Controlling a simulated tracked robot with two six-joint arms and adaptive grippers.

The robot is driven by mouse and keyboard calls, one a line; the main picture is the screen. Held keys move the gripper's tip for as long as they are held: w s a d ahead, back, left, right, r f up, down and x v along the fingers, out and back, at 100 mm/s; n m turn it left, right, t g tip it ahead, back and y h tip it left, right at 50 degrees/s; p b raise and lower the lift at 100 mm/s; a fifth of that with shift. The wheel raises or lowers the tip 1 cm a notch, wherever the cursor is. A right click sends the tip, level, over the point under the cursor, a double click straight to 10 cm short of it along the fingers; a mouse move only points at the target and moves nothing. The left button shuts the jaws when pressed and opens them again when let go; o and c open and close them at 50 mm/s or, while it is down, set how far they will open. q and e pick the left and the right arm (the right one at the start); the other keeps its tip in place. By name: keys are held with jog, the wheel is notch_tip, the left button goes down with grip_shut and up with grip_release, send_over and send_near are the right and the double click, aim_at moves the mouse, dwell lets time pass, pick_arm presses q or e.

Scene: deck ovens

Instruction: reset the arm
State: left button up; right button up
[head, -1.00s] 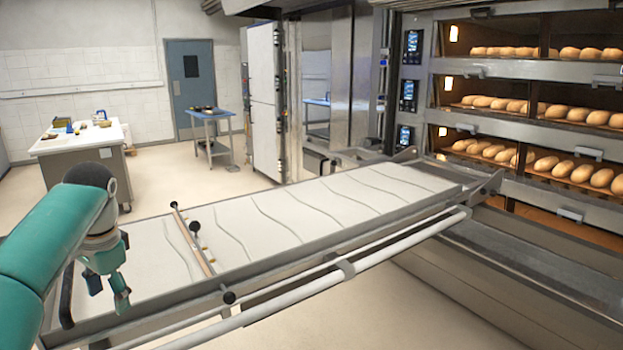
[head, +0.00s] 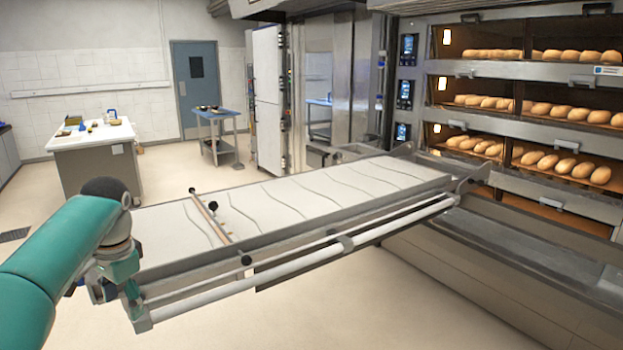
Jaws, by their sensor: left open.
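My left arm comes in from the lower left. Its gripper (head: 118,293) points down and is open, with nothing seen between its fingers. In the picture it overlaps the near left end of the long loader (head: 300,262), which has a pale cloth belt (head: 300,203). I cannot tell whether the gripper touches the loader's frame. My right gripper is not in view.
The loader reaches toward the deck oven (head: 540,72) at the right, where several loaves (head: 565,112) lie on lit decks. A white-topped table (head: 92,136) and a blue trolley (head: 215,113) stand at the back left. The floor between is clear.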

pick_arm(q)
jog(key=w+d+f+h, duration=0.15)
jog(key=d+f, duration=0.25)
jog(key=f, duration=0.4)
jog(key=w+d+f, duration=0.2)
jog(key=d+f, duration=0.1)
jog(key=f, duration=0.5)
jog(key=s+d+f+h, duration=0.1)
jog(key=s+d+f, duration=0.1)
jog(key=d+f, duration=0.35)
jog(key=s+d+f+h, duration=0.1)
jog(key=s+d+f, duration=0.2)
jog(key=f, duration=0.6)
jog(key=s+d+f+n+h, duration=0.1)
jog(key=s+d+f+n, duration=0.2)
jog(key=s, duration=0.9)
jog(key=s+d+f+n+h, duration=0.1)
jog(key=s+d+f+n, duration=0.2)
jog(key=s+d+f, duration=0.3)
jog(key=s+f, duration=0.3)
jog(key=s, duration=0.3)
jog(key=shift+d+f, duration=0.15)
jog(key=shift+d, duration=0.25)
